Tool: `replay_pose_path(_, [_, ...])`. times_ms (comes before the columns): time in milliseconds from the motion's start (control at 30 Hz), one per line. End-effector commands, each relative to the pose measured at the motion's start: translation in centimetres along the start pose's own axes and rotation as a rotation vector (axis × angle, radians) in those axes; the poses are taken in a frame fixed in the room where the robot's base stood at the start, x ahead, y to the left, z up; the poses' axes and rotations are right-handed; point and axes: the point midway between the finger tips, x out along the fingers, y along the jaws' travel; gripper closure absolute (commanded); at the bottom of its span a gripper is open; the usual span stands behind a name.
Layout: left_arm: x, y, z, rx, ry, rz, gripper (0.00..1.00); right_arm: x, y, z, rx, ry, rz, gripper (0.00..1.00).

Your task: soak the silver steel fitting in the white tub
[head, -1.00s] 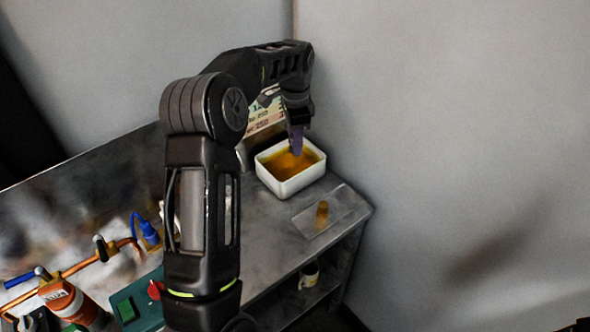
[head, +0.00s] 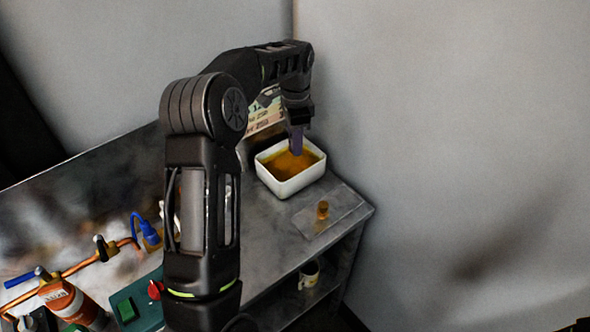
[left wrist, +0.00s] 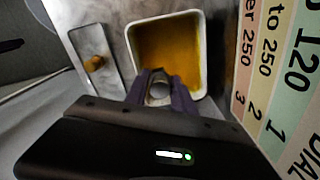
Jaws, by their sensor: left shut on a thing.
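The white tub (head: 288,187) stands on the metal bench near its right end, with amber liquid in it. It also shows in the left wrist view (left wrist: 199,50). My left gripper (head: 297,150) points down over the tub, its fingertips at or just above the liquid; the exact depth is unclear. In the left wrist view, my left gripper (left wrist: 159,90) is shut on the silver steel fitting (left wrist: 159,91), a round grey piece between the purple fingers. The fitting is hidden in the head view. My right gripper is not in view.
A clear tray (head: 334,217) with a small brass-coloured piece (head: 322,210) lies right of the tub. A printed chart (head: 265,116) stands behind. A mug (head: 309,274) sits on the lower shelf. Copper pipe (head: 82,264), an orange canister (head: 68,300) and a green switch box (head: 138,303) are at left.

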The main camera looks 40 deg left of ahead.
Motion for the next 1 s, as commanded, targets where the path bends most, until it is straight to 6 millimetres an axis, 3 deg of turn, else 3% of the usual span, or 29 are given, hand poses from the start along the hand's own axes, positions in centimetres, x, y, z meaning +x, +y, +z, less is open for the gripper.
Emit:
replay_pose_path(500, [-0.2,0.0,0.0,0.000,0.000,0.000,1.00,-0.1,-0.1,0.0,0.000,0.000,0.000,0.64])
replay_pose_path(767, [-2.6,0.0,0.0,0.000,0.000,-0.001,1.00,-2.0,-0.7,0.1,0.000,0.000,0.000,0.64])
replay_pose_path(1000, [-4.0,0.0,0.0,0.000,0.000,0.000,1.00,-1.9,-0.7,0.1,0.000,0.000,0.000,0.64])
